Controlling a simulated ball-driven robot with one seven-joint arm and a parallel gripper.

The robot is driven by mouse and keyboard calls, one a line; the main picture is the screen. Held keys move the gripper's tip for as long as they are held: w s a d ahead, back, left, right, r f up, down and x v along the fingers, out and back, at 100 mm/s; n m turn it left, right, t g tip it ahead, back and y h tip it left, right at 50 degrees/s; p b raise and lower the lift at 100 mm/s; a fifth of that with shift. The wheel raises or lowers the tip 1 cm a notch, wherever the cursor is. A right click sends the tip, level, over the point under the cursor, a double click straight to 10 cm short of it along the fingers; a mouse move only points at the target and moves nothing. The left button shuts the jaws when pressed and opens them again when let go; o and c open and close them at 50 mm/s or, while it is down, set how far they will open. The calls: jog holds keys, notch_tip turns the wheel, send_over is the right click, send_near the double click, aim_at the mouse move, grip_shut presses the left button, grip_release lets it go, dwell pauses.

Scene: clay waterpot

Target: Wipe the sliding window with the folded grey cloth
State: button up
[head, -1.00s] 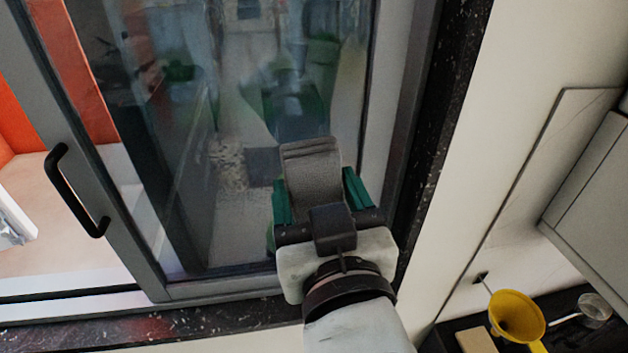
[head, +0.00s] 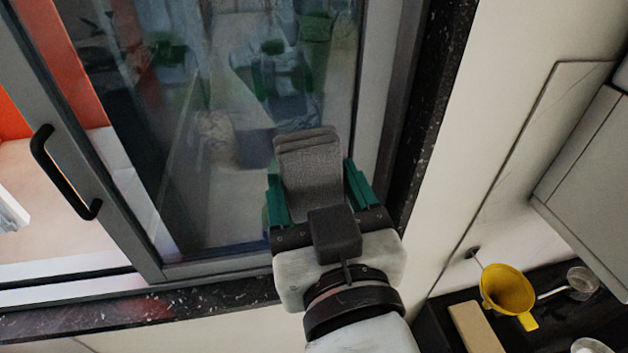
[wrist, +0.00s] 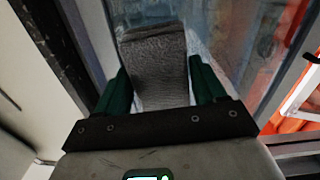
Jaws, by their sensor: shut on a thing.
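My gripper (head: 318,195) has green fingers and is shut on the folded grey cloth (head: 308,172), which sticks out beyond the fingertips. The cloth also shows between the fingers in the wrist view (wrist: 155,65). The sliding window (head: 215,130) is a grey-framed glass pane with a black handle at its left. The cloth lies in front of the lower right part of the glass. I cannot tell whether it touches the pane. Pale smears and reflections show on the glass.
A dark speckled stone frame (head: 425,120) borders the window at the right and below. Left of the handle is an opening with orange walls.

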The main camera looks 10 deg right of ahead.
jog(key=shift+w+a+f, duration=0.15)
jog(key=shift+a+f, duration=0.05)
jog(key=shift+a, duration=0.2)
jog(key=b, duration=0.3)
send_near(210, 158)
jog(key=s, duration=0.2)
jog(key=shift+w+a+p, duration=0.1)
jog(key=shift+w+p, duration=0.3)
jog(key=shift+w, duration=2.8)
jog(key=shift+w, duration=1)
